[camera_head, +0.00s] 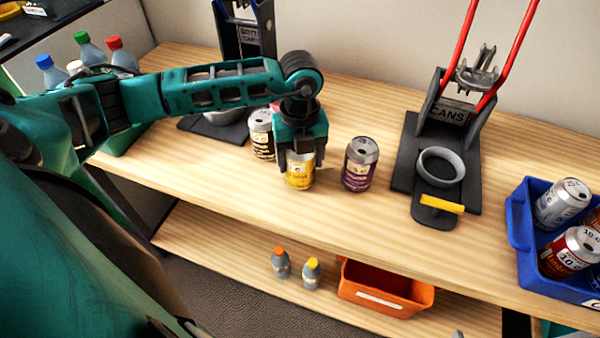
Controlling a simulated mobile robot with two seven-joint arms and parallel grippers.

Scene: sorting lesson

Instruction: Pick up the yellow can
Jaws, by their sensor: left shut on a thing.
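The yellow can (299,179) stands upright on the wooden table, near its front edge in the middle of the view. My left gripper (299,158) points down over it and is shut on its upper part. The gripper hides the can's top. I cannot tell whether the can's base touches the table. My right gripper is not in view.
A white-and-black can (261,135) stands close on the left and a purple can (360,164) on the right. A black can crusher (408,150) with red handles stands further right. A blue crate (520,232) holds cans. An orange bin (385,291) is on the lower shelf.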

